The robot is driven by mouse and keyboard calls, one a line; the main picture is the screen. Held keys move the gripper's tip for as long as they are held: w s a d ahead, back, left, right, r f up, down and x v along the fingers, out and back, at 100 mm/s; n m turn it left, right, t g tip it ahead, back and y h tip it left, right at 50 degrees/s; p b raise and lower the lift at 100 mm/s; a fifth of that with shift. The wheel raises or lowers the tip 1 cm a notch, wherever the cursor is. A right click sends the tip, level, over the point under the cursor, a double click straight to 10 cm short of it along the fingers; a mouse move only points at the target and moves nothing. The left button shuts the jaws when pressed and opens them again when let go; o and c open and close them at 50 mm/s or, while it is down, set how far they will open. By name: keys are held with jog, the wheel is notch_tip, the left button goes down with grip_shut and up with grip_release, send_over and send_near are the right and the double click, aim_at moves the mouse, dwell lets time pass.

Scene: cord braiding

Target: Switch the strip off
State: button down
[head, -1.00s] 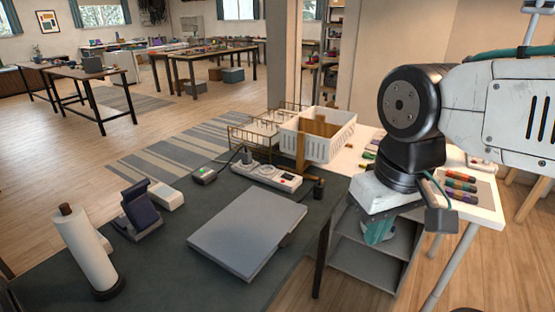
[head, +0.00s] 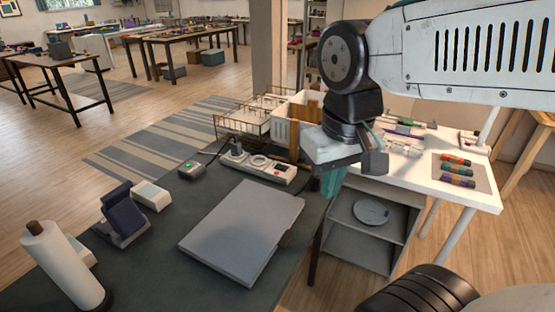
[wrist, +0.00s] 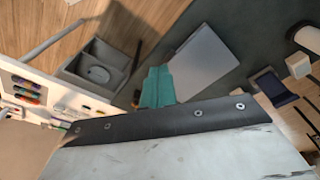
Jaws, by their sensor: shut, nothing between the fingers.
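The white power strip (head: 257,166) lies on the dark mat at the table's far right corner. It has round sockets, and a small red light shows towards its right end. The teal fingers also show in the wrist view (wrist: 157,88). I cannot make out the strip in the wrist view.
A grey flat panel (head: 243,228) lies in front of the strip. A small box with a green light (head: 191,169) is to its left. A wire basket (head: 243,122) and white crate (head: 284,133) stand behind. A grey shelf (head: 365,225) is at right.

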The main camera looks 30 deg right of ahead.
jog(key=w+d+r+m, duration=0.1)
jog(key=w+d+m, duration=0.15)
jog(key=w, duration=0.75)
jog(key=m+h, duration=0.2)
jog(key=m, duration=0.6)
send_over(279, 165)
jog(key=s+a, duration=0.3)
jog(key=s+a+f+x, duration=0.1)
jog(key=s+a+x, duration=0.1)
jog(key=x, duration=1)
jog(key=shift+w+d+t, duration=0.1)
jog(key=shift+w+t, duration=0.2)
jog(key=shift+t, duration=0.1)
jog(key=x, duration=1.4)
jog(key=shift+s+a, duration=0.15)
jog(key=shift+a, duration=0.25)
